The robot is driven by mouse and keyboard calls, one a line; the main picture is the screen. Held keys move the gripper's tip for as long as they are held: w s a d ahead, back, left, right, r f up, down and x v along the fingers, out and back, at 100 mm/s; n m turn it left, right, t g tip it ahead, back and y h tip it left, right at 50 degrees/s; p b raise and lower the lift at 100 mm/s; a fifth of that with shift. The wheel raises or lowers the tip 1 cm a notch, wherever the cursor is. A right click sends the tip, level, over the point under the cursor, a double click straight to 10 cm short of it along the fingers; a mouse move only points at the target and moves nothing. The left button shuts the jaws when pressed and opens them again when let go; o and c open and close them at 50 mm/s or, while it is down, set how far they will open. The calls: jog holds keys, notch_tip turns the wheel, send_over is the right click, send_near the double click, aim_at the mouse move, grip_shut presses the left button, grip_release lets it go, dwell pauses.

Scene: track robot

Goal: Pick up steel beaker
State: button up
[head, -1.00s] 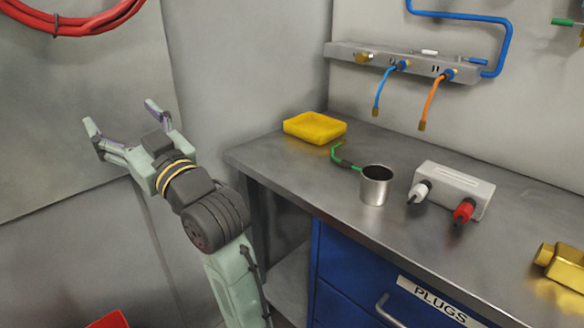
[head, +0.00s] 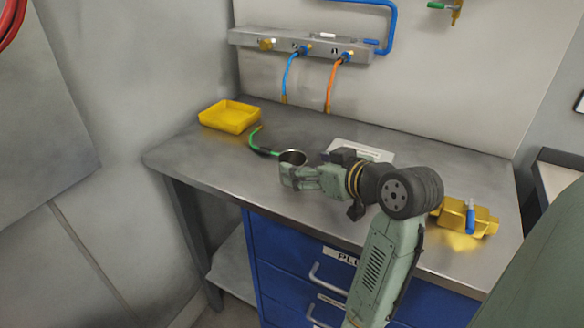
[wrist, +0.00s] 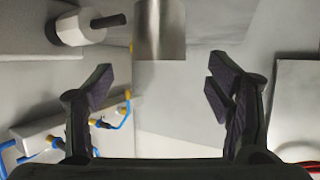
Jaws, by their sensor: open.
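The steel beaker (head: 293,155) stands on the metal bench, and its rim shows just behind my fingers in the head view. The rest of it is mostly hidden by the gripper. In the wrist view the beaker (wrist: 160,30) is at the top edge, cut off by the frame, laterally between the two fingers but beyond their tips. My gripper (head: 290,178) is at the beaker, pointing left over the bench. In the wrist view my gripper (wrist: 160,85) has its fingers wide apart with nothing between them.
A yellow tray (head: 230,116) and a green hose (head: 256,140) lie left of the beaker. A pale plug block (head: 362,150) is partly hidden behind my arm. A gold fitting (head: 465,216) lies at the right. Blue and orange hoses (head: 334,85) hang from the wall rail.

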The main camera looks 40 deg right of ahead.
aim_at(286, 159)
jog(key=shift+p+x, duration=1.25)
jog(key=shift+x, duration=2.2)
jog(key=c, duration=1.3)
jog(key=shift+r, duration=0.1)
